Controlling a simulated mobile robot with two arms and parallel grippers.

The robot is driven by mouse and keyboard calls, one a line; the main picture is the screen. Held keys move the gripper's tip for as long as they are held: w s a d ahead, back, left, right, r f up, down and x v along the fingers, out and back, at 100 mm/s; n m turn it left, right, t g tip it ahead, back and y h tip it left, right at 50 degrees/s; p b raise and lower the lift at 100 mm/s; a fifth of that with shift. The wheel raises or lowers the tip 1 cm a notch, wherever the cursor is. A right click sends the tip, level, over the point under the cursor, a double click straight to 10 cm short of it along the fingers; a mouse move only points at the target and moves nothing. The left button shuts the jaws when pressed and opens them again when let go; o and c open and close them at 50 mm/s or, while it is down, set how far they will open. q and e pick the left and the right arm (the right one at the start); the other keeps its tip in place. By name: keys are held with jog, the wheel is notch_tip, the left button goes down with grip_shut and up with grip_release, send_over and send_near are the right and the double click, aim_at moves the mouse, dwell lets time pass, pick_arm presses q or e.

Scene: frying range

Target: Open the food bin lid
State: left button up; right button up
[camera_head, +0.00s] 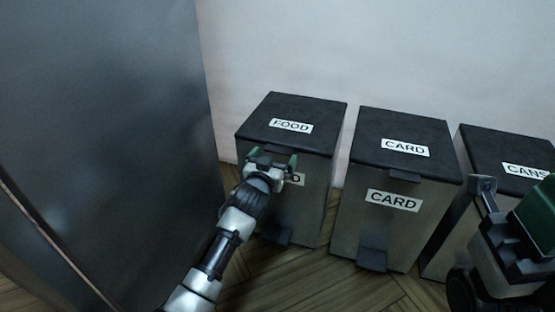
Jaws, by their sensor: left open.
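The food bin (310,205) is a grey bin standing on the floor in the middle of the head view. Its black lid (305,107) carries a white FOOD label and lies shut. My left gripper (273,161) is open, with green-tipped fingers, in front of the bin just below the lid's front edge. It partly hides the bin's front label. I cannot tell whether the fingers touch the lid.
A card bin (345,225) stands to the right with its lid shut, and a cans bin (446,240) stands beyond it. A tall dark panel (110,120) rises close on the left. Wood floor (300,285) shows in front.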

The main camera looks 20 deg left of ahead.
aim_at(277, 153)
pick_arm(q)
jog(key=shift+w+b, duration=0.5)
jog(key=shift+w, duration=1.1)
